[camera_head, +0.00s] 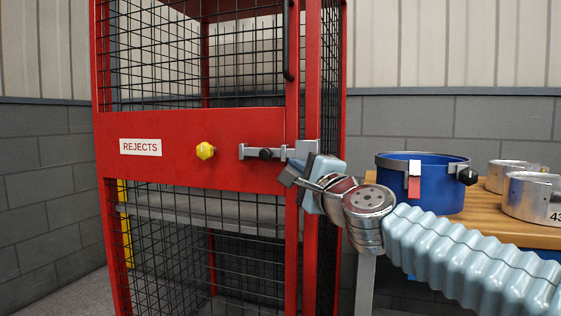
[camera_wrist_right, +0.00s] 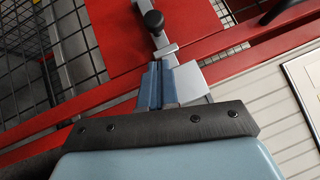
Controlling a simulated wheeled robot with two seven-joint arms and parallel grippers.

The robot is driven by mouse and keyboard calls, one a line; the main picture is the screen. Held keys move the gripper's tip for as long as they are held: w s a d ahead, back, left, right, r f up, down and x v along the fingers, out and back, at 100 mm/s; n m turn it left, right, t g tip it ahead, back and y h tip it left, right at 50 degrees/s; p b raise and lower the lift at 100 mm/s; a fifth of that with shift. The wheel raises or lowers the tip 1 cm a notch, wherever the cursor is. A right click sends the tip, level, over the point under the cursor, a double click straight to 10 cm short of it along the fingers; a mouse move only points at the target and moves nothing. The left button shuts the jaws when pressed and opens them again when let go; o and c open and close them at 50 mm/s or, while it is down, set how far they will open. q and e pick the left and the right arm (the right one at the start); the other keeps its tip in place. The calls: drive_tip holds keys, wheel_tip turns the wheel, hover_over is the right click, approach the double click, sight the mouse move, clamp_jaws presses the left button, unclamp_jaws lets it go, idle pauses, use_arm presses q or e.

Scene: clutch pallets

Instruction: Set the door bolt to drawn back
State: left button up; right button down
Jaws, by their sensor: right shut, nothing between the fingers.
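The door bolt (camera_head: 250,151) is a grey bar on the red panel of the cage door, with a black knob (camera_head: 265,154). Its right end lies close to the grey keeper block (camera_head: 307,149) on the door post; I cannot tell whether it is inside. My right gripper (camera_head: 288,174) is shut and empty, just below and right of the knob, in front of the door edge. In the right wrist view, the closed fingers (camera_wrist_right: 152,85) point toward the bolt, with the knob (camera_wrist_right: 153,20) beyond them and the keeper block (camera_wrist_right: 190,82) beside them. My left gripper is not in view.
A yellow knob (camera_head: 205,151) and a REJECTS label (camera_head: 140,147) are on the door panel. A black door handle (camera_head: 288,45) is above the bolt. On the wooden table (camera_head: 485,222) at right stand a blue pot (camera_head: 435,195) and metal drums (camera_head: 530,196).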

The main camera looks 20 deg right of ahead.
sight(280, 162)
drive_tip(key=shift+w+a+r+p, duration=0.2)
drive_tip(key=shift+w+a, duration=0.1)
drive_tip(key=shift+a, duration=0.25)
drive_tip(key=shift+w+a+r+p, duration=0.15)
drive_tip(key=shift+w+a, duration=0.15)
drive_tip(key=shift+a, duration=0.2)
drive_tip(key=shift+w+a+r+p, duration=0.2)
drive_tip(key=shift+w+a, duration=0.1)
drive_tip(key=shift+a, duration=0.25)
drive_tip(key=w+a, duration=0.1)
drive_tip(key=w+a+p, duration=0.1)
drive_tip(key=a, duration=0.1)
drive_tip(key=shift+w+a, duration=0.2)
drive_tip(key=shift+a, duration=0.1)
